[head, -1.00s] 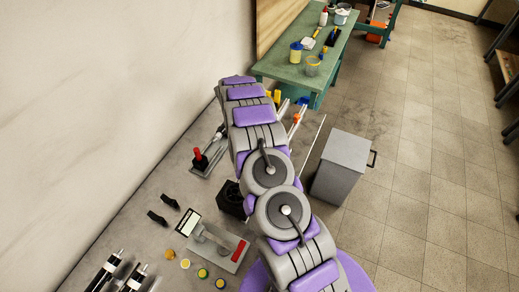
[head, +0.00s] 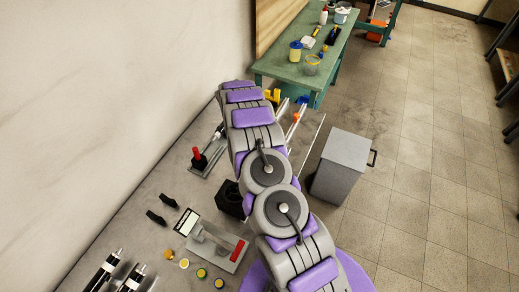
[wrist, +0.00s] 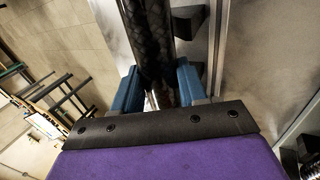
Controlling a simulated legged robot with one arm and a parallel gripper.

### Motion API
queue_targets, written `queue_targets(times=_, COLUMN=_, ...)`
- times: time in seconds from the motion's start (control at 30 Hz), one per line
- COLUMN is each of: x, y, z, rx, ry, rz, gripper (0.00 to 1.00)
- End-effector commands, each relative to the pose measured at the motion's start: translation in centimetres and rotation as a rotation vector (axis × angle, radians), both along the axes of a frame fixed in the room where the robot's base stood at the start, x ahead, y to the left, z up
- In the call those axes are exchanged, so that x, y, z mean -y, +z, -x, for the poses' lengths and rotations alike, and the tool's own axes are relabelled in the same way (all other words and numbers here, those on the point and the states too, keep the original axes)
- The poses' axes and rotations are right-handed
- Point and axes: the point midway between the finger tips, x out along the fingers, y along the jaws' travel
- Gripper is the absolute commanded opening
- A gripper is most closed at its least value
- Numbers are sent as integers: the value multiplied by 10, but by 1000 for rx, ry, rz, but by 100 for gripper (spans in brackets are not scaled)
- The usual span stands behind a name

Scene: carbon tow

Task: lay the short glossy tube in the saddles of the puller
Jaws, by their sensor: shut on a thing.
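In the wrist view, my gripper (wrist: 158,88) has its two blue fingers closed on a dark, shiny tube with a woven pattern (wrist: 155,40). The tube runs up out of the top of the picture, away from the palm. A dark angled bracket (wrist: 188,22) stands just right of the tube, in front of a pale metal strip; I cannot tell whether the tube touches it. In the head view, my arm hides the gripper and the tube. Pale rails (head: 294,122) with an orange part show beyond the arm; I cannot tell for sure that they belong to the puller.
A red-handled fixture (head: 205,158), two small black pieces and a plate with a red bar (head: 237,251) lie on the grey bench (head: 110,215). Black cylinders (head: 103,272) lie at its near left. A grey cabinet (head: 342,165) stands right of my arm. A green table (head: 285,65) is behind.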

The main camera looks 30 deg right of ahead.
Motion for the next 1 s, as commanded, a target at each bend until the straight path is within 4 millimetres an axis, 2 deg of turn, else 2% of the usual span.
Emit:
queue_targets(times=0.7, x=0, y=-9, z=0, rx=0, ry=0, rz=0, gripper=10)
queue_targets(times=0.73, x=0, y=-8, z=0, rx=0, ry=0, rz=0, gripper=45)
queue_targets(times=1.0, x=0, y=-8, z=0, rx=0, ry=0, rz=0, gripper=71)
